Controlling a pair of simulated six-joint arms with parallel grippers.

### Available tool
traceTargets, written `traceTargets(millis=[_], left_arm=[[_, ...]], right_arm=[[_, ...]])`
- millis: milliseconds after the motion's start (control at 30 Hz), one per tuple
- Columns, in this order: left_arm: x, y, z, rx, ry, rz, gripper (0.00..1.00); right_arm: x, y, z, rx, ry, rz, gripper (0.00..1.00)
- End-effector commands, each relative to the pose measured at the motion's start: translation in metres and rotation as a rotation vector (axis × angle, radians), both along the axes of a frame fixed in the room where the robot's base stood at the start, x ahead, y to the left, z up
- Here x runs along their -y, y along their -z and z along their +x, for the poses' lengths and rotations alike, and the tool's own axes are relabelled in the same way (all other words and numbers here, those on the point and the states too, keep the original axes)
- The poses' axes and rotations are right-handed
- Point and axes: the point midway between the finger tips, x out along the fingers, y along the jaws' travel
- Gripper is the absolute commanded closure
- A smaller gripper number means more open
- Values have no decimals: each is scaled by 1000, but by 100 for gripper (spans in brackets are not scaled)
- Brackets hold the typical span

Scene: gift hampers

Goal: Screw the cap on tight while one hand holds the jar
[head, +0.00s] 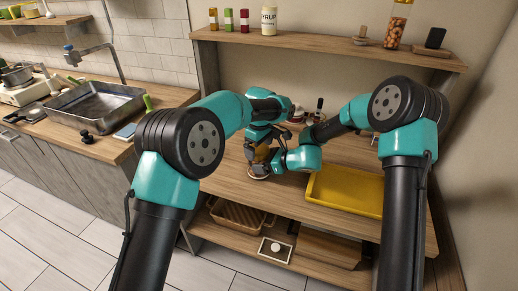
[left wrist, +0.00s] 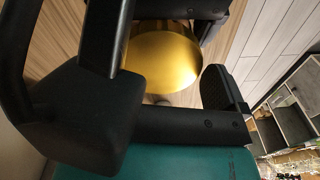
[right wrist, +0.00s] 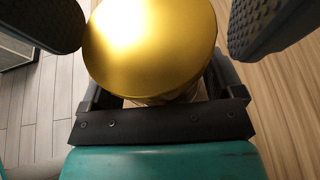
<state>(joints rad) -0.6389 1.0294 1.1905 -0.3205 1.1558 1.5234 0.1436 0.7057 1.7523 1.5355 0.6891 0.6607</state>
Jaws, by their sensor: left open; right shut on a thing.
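The gold cap (right wrist: 150,45) sits over the jar, and a strip of the jar (right wrist: 165,99) shows under its rim in the right wrist view. In the head view the jar (head: 258,176) stands upright on the wooden counter, mostly hidden by my grippers. My right gripper (head: 270,160) is shut on the jar below the cap. My left gripper (head: 261,146) is open, with its padded fingers on either side of the cap and apart from it. The cap also shows in the left wrist view (left wrist: 165,62). How tight the cap is cannot be told.
A yellow tray (head: 345,192) lies on the counter to the right of the jar. Small bottles (head: 319,105) stand behind my grippers. A shelf (head: 330,49) with jars runs above. A wicker basket (head: 238,213) sits on the lower shelf. The counter's front edge is close to the jar.

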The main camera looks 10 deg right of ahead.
Motion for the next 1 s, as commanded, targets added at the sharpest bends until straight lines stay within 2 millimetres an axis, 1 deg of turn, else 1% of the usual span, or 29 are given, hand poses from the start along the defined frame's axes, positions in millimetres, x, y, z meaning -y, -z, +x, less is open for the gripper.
traceTargets(millis=[100,300,700,833,1000], left_arm=[[0,-15,0,3,-1,-2,0],[1,-34,0,1,0,-2,0],[0,-38,0,1,-11,-1,0],[1,-47,0,2,-76,-2,0],[1,-64,0,4,-214,-4,0]], right_arm=[[0,-1,0,1,0,0,80],[0,-1,0,1,0,0,80],[0,-1,0,1,0,0,80],[0,-1,0,1,0,0,80],[0,-1,0,1,0,0,80]])
